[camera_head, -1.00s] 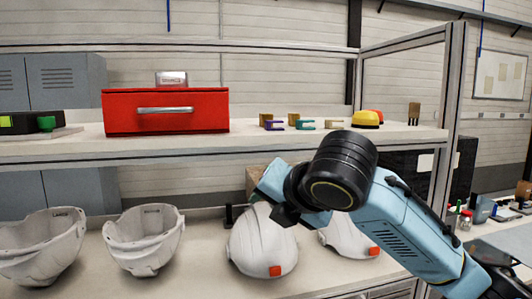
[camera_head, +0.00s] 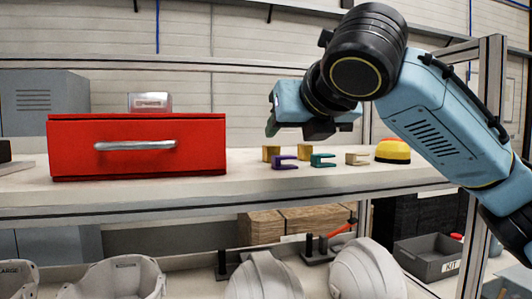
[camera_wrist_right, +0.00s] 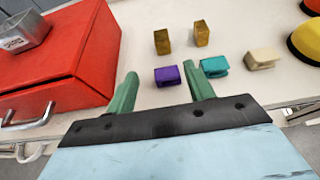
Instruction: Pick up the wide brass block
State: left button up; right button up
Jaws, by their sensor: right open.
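Two small brass blocks stand on the upper shelf, a left one (camera_head: 271,153) and a right one (camera_head: 325,146). In the right wrist view the left block (camera_wrist_right: 162,41) and right block (camera_wrist_right: 202,34) stand upright and apart. I cannot tell for sure which is wider. My right gripper (camera_head: 293,128) is above the shelf near the blocks. In the wrist view its green fingers (camera_wrist_right: 161,74) are spread and empty, with both blocks beyond the fingertips. My left gripper is not in view.
Purple (camera_wrist_right: 167,76), teal (camera_wrist_right: 215,67) and beige (camera_wrist_right: 262,59) clips lie in front of the blocks, close to the fingers. A red drawer box (camera_head: 138,160) stands left, a yellow dome (camera_head: 393,151) right. White helmet shells (camera_head: 265,278) sit on the lower level.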

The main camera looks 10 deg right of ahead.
send_near(274, 151)
jog(key=shift+a+p+x, duration=0.15)
jog(key=shift+p+x, duration=0.05)
jog(key=shift+x, duration=0.4)
jog(key=shift+a+p+x, duration=0.15)
jog(key=shift+x, duration=0.5)
jog(key=shift+w+f, duration=0.1)
jog(key=shift+w, duration=0.25)
jog(key=shift+d+p+x, duration=0.25)
jog(key=shift+p+x, duration=0.1)
jog(key=shift+x, duration=2.1)
jog(key=shift+w+f, duration=0.2)
jog(key=shift+c, duration=0.3)
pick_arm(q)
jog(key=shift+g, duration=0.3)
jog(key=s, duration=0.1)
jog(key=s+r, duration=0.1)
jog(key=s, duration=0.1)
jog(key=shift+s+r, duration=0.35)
pick_arm(e)
grip_shut()
